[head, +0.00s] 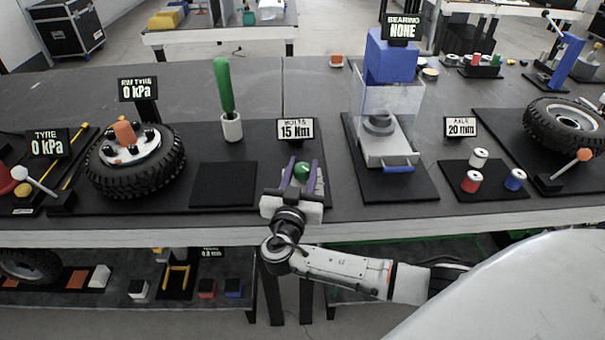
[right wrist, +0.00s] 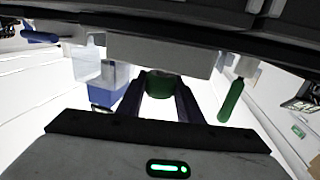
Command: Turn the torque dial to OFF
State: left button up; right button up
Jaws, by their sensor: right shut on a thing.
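The torque dial (head: 301,171) is a small green knob below a sign (head: 296,130) that reads 15 Nm. My right gripper (head: 301,168) reaches it from the front edge of the table, with one purple finger on each side of the knob. The gripper is shut on the dial. In the right wrist view the green dial (right wrist: 160,84) sits between the two dark purple fingers (right wrist: 160,92). Its markings and pointer are hidden. My left gripper is in neither view.
A tyre (head: 135,170) and a green-handled tool in a white holder (head: 232,127) stand left of the dial. A blue press with a clear guard (head: 388,100) stands right. A bare black pad (head: 222,184) lies beside the dial. Coloured cylinders (head: 471,182) stand further right.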

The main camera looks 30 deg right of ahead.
jog(key=f+n+t+y+b, duration=0.1)
jog(key=y+b, duration=0.1)
jog(key=b, duration=0.2)
jog(key=shift+s+n+t, duration=0.1)
jog(key=shift+n+t, duration=0.2)
jog(key=shift+n+t+y+b, duration=0.3)
jog(key=shift+y+b, duration=0.1)
jog(key=shift+b, duration=0.3)
jog(key=shift+r+n+t+y+b, duration=0.2)
jog(key=shift+n+t+y+b, duration=0.3)
jog(key=shift+n+y+b, duration=0.3)
jog(key=n+t+y+b, duration=0.1)
jog(key=y, duration=0.1)
jog(key=shift+r+n+y, duration=0.1)
jog(key=shift+n+y, duration=0.2)
jog(key=shift+y, duration=0.1)
jog(key=n+t+y, duration=0.1)
jog(key=n+y, duration=0.1)
jog(key=y, duration=0.1)
jog(key=shift+r+y+b, duration=0.1)
jog(key=shift+y+b, duration=0.2)
jog(key=shift+y, duration=0.1)
jog(key=shift+n+y, duration=1.3)
jog(key=shift+y, duration=0.4)
jog(key=shift+a+y, duration=0.1)
jog(key=shift+y, duration=0.2)
jog(key=o, duration=1)
